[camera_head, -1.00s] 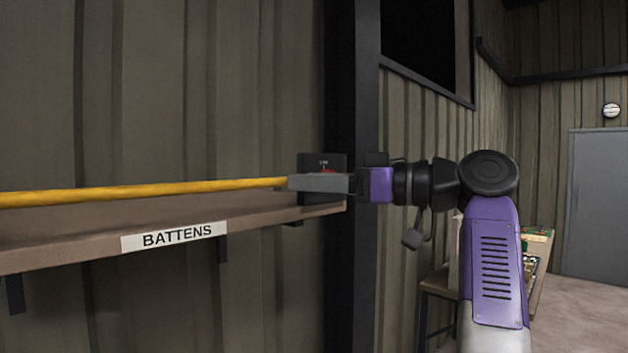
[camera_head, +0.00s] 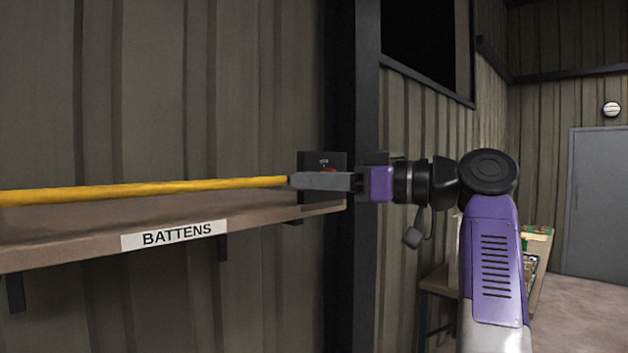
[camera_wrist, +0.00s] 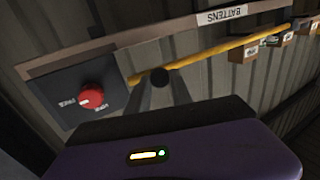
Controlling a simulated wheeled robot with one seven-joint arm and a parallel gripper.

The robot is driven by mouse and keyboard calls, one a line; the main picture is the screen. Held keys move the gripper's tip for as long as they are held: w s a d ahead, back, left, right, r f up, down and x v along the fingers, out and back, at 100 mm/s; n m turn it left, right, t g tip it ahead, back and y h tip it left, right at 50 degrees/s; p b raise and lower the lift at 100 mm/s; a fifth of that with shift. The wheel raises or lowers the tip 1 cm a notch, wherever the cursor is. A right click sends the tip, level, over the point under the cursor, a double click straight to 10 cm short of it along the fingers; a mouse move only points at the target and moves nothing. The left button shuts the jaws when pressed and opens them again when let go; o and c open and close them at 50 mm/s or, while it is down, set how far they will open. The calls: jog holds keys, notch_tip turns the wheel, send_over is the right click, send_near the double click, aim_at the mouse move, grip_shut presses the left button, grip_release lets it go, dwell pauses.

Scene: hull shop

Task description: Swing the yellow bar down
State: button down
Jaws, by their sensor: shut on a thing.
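The yellow bar (camera_head: 140,190) runs almost level across the left of the head view, just above the front of the shelf. In the wrist view the bar (camera_wrist: 215,52) slants away to the upper right. My gripper (camera_head: 295,181) is shut at the bar's right end. The bar's far left end is out of the head view.
A shelf (camera_head: 60,245) labelled BATTENS lies just below the bar. A dark box with a red knob (camera_wrist: 92,96) is on the wall close to my gripper. A dark post (camera_head: 352,260) stands behind my gripper. A bench (camera_head: 540,262) stands at the right.

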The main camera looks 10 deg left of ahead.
dwell(0.7)
jog(key=s+a+f+m+t+y+b, duration=0.1)
jog(key=s+a+f+m+b, duration=0.1)
jog(key=f+b, duration=0.55)
jog(key=s+a+f+m+b, duration=0.1)
jog(key=s+f+m+b, duration=0.2)
jog(key=f, duration=0.7)
jog(key=s+a+f+m+t+y+b, duration=0.1)
jog(key=a+f+m+b, duration=0.1)
jog(key=f+b, duration=0.6)
jog(key=s+a+f+m+t, duration=0.2)
jog(key=s+a+f+m, duration=0.3)
jog(key=s+a+f, duration=0.2)
jog(key=s+a+f+m+t, duration=0.2)
jog(key=s+a+f+m, duration=0.3)
jog(key=s+f, duration=0.4)
jog(key=shift+s+a+f+t, duration=0.2)
jog(key=shift+s+a+t, duration=0.1)
jog(key=shift+s+a, duration=0.65)
jog(key=shift+s+d, duration=0.1)
jog(key=c, duration=1.2)
grip_release()
jog(key=shift+o, duration=0.2)
